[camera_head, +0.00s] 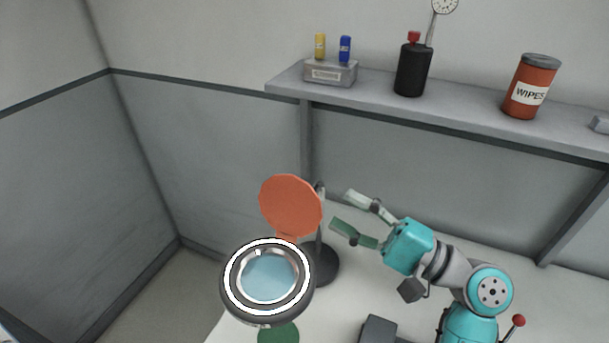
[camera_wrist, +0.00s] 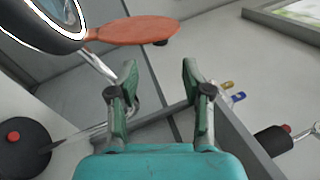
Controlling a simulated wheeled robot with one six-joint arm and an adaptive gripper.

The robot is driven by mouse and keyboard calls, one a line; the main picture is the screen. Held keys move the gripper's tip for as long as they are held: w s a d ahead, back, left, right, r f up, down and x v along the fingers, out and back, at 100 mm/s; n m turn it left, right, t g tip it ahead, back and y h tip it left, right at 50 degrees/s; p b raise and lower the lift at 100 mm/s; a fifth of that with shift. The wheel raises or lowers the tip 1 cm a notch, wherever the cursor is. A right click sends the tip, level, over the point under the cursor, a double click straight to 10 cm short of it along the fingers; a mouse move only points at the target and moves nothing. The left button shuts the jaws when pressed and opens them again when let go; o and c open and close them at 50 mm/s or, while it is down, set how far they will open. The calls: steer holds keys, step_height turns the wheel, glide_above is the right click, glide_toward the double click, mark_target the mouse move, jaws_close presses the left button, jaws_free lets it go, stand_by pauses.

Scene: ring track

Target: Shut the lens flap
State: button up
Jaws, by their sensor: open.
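The lens flap (camera_head: 290,205) is an orange-red disc. It stands open, raised at the far side of the round magnifier lamp (camera_head: 240,302), which has a lit white ring around a bluish lens (camera_head: 268,278). My gripper (camera_head: 340,210) is open and empty, to the right of the flap and apart from it, with its green-padded fingers pointing left. In the wrist view my gripper (camera_wrist: 158,72) has its fingers spread; the flap (camera_wrist: 135,30) lies beyond the fingertips, and part of the lamp's ring (camera_wrist: 45,20) shows at the upper left.
The lamp's stand has a dark round base (camera_head: 322,265) on the white bench. A green disc (camera_head: 278,335) and a dark block (camera_head: 378,328) are near the front. A wall shelf (camera_head: 460,108) holds a black bottle (camera_head: 412,70), a wipes can (camera_head: 531,88) and a small box (camera_head: 330,73).

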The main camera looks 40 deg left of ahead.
mark_target(295, 185)
steer(key=x, duration=1)
steer(key=shift+a, duration=0.15)
jaws_close()
